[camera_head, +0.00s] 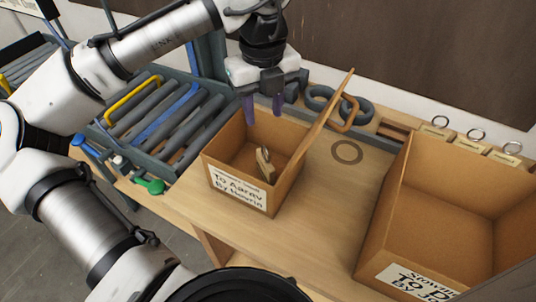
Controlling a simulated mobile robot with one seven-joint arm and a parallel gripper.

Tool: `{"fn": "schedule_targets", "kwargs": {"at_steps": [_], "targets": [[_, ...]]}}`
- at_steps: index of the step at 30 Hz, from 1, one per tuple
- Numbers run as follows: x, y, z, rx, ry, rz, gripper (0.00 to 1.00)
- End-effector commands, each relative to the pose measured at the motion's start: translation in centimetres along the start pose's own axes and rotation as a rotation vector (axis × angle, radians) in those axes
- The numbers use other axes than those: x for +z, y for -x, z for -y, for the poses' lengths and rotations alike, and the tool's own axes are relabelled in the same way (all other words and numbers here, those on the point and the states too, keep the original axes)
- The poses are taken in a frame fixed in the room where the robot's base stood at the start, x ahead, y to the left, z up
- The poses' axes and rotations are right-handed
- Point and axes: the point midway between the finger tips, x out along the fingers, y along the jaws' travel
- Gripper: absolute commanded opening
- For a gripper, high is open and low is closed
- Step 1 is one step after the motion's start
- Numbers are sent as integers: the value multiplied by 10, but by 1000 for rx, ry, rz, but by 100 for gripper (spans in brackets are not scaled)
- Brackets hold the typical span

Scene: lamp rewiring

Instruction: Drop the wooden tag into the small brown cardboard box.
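The small brown cardboard box (239,194) stands open on the wooden bench, with a handwritten white label on its front and one flap raised on its right side. A small wooden tag (266,168) with what looks like a ring on it is inside this box, tilted up near the right wall. My gripper (263,112) is above the box's back part, pointing down. Its two dark fingers are apart with nothing seen between them, and the tag is below them, clear of the fingers.
A larger cardboard box (395,225) stands at right. Several ringed tags (468,143) lie behind it. Dark rings (337,103) lie at the back behind the raised flap. A crate of tubes (165,120) is at left. Bare bench (335,195) lies between the boxes.

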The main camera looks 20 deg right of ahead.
Motion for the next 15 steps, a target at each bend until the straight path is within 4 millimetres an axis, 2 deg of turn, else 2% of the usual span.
{"fn": "schedule_targets", "kwargs": {"at_steps": [3,9,15], "targets": [[0,29,1,-3,-2,1,39],[0,69,0,0,-1,2,39],[0,88,0,1,0,2,39]]}}
